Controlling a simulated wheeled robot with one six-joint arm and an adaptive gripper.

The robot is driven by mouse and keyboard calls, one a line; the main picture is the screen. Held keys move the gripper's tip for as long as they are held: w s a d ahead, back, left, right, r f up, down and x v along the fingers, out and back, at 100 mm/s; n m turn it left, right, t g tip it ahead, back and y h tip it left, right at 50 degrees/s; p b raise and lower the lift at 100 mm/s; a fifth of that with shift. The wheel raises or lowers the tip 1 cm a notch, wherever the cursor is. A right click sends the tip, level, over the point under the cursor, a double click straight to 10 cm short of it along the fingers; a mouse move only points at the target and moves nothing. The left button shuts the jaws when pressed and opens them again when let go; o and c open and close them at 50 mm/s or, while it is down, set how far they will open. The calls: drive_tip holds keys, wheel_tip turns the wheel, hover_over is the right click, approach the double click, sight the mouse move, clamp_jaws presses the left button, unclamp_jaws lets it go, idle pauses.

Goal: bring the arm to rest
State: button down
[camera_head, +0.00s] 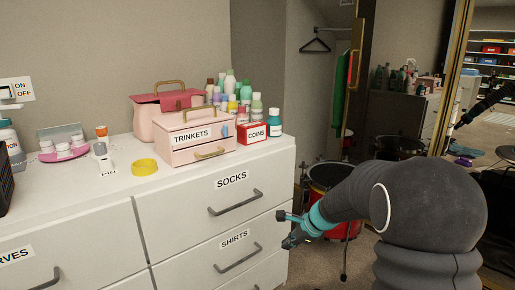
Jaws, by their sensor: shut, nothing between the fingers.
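My arm reaches in from the lower right, its dark grey links bent over beside the white dresser (195,202). My gripper (291,229), with teal parts, is at the arm's left end, in front of the dresser's right edge. It is shut and holds nothing. It hangs below the dresser top, near the drawers labelled SOCKS and SHIRTS. The fingertips are small in this view, and I cannot tell how far they are from the drawer fronts.
A pink TRINKETS box (192,146), a red COINS box (252,133), several bottles and a yellow ring (144,166) stand on the dresser. A red drum (326,179) is behind my arm. A gold-framed mirror (408,75) stands at the back right.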

drive_tip(key=s+d+r+n+h, duration=0.1)
drive_tip(key=s+r+n, duration=0.3)
drive_tip(key=s, duration=0.7)
drive_tip(key=s+d+r+n+t+h, duration=0.1)
drive_tip(key=s+d+r+n+h, duration=0.1)
drive_tip(key=s+n, duration=0.6)
drive_tip(key=s+d+r+n+h, duration=0.2)
drive_tip(key=s+r+n, duration=0.4)
drive_tip(key=s, duration=0.8)
drive_tip(key=shift+s+d+r, duration=0.3)
drive_tip(key=shift+d+r, duration=0.1)
drive_tip(key=shift+r, duration=0.05)
